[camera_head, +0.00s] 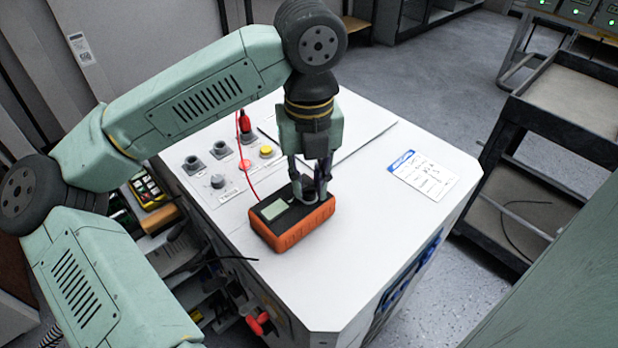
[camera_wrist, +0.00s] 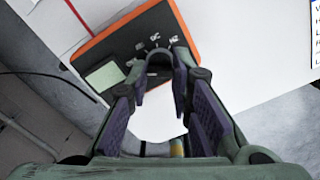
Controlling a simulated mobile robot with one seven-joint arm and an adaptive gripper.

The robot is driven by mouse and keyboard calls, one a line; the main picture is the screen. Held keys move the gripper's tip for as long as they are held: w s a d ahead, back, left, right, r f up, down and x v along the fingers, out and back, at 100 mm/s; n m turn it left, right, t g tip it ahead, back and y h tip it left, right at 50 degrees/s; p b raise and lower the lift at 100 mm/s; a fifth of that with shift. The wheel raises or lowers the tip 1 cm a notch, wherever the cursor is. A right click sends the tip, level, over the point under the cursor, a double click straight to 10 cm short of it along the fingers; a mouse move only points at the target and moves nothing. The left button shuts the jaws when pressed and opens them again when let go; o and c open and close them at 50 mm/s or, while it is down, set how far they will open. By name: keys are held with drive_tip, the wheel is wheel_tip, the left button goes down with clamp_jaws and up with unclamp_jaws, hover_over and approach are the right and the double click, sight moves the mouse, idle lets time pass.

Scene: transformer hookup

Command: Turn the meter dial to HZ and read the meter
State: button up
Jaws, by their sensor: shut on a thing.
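The orange and black meter (camera_head: 290,222) lies face up on the white cabinet top. Its pale grey-green display (camera_head: 274,210) shows no reading that I can make out. In the wrist view the meter (camera_wrist: 122,48) has its display (camera_wrist: 104,76) at lower left, with small white dial markings beside my fingers. My gripper (camera_head: 312,192) points down over the dial end of the meter. In the wrist view my gripper (camera_wrist: 160,66) has its fingers closed in at the dial (camera_wrist: 155,74), which they partly hide. I cannot tell which marking the dial points to.
The white cabinet top (camera_head: 370,230) holds grey sockets (camera_head: 192,163), a yellow button (camera_head: 266,152) and a red plug (camera_head: 244,122) with a red lead running to the meter. A printed card (camera_head: 424,175) lies at right. A dark cart (camera_head: 560,130) stands beyond.

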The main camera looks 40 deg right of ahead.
clamp_jaws()
